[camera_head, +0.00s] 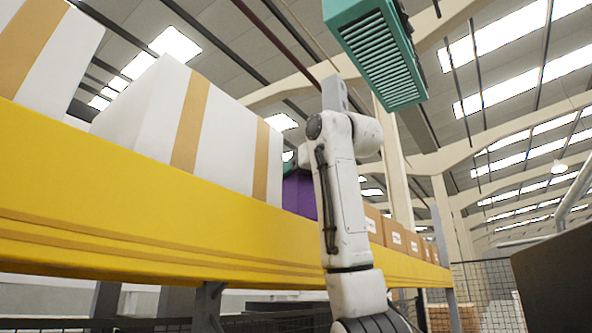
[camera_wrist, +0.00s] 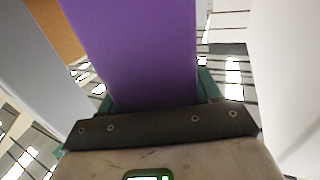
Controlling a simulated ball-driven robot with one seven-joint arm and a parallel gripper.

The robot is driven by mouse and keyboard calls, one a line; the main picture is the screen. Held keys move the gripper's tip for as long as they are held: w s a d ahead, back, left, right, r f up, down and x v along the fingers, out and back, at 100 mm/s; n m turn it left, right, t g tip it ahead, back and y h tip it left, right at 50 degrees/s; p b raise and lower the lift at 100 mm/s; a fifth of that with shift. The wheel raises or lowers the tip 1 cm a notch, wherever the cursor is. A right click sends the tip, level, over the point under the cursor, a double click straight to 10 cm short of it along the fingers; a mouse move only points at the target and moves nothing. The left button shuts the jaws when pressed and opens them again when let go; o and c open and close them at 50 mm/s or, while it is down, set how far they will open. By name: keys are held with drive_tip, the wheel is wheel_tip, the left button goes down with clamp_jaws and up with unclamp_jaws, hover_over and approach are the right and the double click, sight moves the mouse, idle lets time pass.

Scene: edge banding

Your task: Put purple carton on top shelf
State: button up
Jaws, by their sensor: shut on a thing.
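The purple carton (camera_head: 299,195) shows in the head view just above the yellow beam (camera_head: 150,215) of the shelf, right of the white boxes and partly hidden by my arm. In the wrist view the carton (camera_wrist: 135,45) fills the upper middle, between the teal fingers. My gripper (camera_wrist: 157,92) is shut on it. In the head view the gripper is mostly hidden behind my arm, with only a bit of teal showing above the carton. I cannot tell whether the carton rests on the shelf or hangs just above it.
White boxes with tan bands (camera_head: 145,118) stand on the shelf to the left, close to the carton. Brown cartons (camera_head: 393,235) line it to the right. A teal louvred unit (camera_head: 378,55) is overhead. A dark panel (camera_head: 555,280) stands at lower right.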

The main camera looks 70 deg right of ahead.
drive_tip(key=shift+f+b, duration=0.45)
drive_tip(key=shift+f, duration=0.1)
idle(0.4)
drive_tip(key=o, duration=1.5)
drive_tip(key=b+v, duration=0.4)
drive_tip(key=v, duration=0.6)
drive_tip(key=shift+s+a, duration=0.2)
drive_tip(key=shift+s, duration=0.1)
